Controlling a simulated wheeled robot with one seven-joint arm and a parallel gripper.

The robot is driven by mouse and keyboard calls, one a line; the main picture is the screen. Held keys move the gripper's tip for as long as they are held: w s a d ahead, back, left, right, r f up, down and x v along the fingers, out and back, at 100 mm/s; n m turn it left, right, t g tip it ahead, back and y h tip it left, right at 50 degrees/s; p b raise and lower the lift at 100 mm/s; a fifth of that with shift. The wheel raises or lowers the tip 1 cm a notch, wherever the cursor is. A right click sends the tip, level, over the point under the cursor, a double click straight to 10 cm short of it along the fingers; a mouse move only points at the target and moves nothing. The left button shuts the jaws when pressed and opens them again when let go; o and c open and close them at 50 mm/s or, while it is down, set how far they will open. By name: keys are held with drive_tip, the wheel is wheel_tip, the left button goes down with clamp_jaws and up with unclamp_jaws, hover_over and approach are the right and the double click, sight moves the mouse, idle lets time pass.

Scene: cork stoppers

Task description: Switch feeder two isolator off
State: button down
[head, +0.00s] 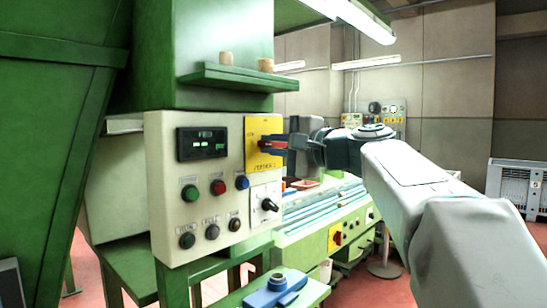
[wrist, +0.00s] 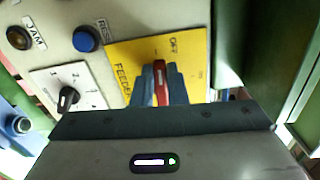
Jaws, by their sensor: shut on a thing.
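The feeder isolator is a red handle (wrist: 161,88) on a yellow plate (wrist: 198,58) lettered FEEDER; the rest of that lettering is partly hidden. In the head view the yellow plate (head: 256,128) is at the upper right of the cream control panel, with the red handle (head: 268,144) lying roughly level across it. My gripper (head: 277,145) reaches in from the right. In the wrist view my gripper (wrist: 160,82) has its blue-grey fingers on both sides of the handle, shut on it. The handle's pivot is hidden.
The cream panel (head: 160,190) also carries a dark display (head: 202,144), several push buttons and a black rotary selector (head: 269,205) below the yellow plate. A green shelf (head: 240,78) with two corks juts out above. A green conveyor bench (head: 330,215) stands behind to the right.

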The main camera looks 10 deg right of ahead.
drive_tip(key=shift+f+n+b, duration=0.1)
drive_tip(key=shift+n+b, duration=0.35)
drive_tip(key=shift+n, duration=0.15)
drive_tip(key=c, duration=1.4)
unclamp_jaws()
drive_tip(key=shift+c, duration=0.2)
drive_tip(key=v, duration=1.3)
drive_tip(key=shift+s+d, duration=0.25)
drive_tip(key=shift+s, duration=0.05)
